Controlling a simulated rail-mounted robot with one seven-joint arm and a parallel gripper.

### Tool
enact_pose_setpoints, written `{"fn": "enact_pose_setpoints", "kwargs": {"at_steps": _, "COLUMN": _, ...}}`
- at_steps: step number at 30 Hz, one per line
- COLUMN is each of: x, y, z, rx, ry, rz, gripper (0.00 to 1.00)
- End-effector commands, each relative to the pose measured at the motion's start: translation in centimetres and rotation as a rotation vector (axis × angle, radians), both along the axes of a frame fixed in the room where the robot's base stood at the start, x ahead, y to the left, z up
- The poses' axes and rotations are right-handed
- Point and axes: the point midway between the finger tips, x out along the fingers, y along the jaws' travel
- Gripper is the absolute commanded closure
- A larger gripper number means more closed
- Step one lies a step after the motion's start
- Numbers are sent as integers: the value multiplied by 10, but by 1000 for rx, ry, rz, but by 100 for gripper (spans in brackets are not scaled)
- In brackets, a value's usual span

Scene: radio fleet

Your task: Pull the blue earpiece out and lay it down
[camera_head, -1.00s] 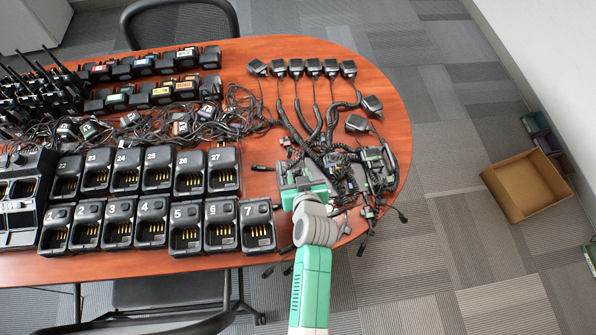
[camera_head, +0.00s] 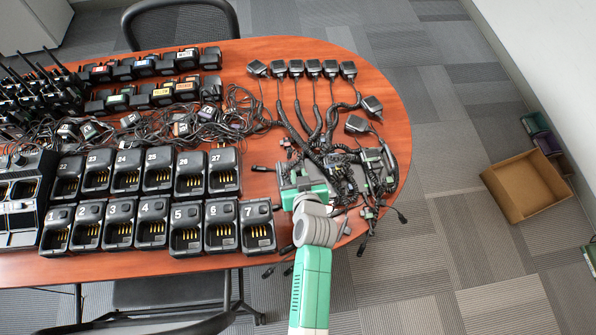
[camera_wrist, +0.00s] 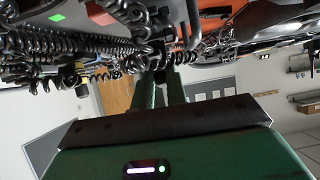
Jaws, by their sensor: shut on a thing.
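Numbered black chargers (camera_head: 188,219) stand just left of my gripper. Several speaker microphones (camera_head: 312,67) lie behind the pile. The rounded edge of the table (camera_head: 400,150) is close on the right. An open cardboard box (camera_head: 525,187) is on the floor.

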Motion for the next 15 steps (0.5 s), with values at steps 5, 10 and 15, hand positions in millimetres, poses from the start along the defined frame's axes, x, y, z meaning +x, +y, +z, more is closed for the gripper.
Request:
{"fn": "enact_pose_setpoints", "kwargs": {"at_steps": 5, "x": 0, "y": 0, "z": 4, "rx": 0, "ry": 0, "rz": 0, "gripper": 100}}
{"fn": "enact_pose_setpoints", "kwargs": {"at_steps": 10, "x": 0, "y": 0, "z": 7, "rx": 0, "ry": 0, "rz": 0, "gripper": 100}}
{"fn": "enact_pose_setpoints", "kwargs": {"at_steps": 15, "x": 0, "y": 0, "z": 10, "rx": 0, "ry": 0, "rz": 0, "gripper": 100}}
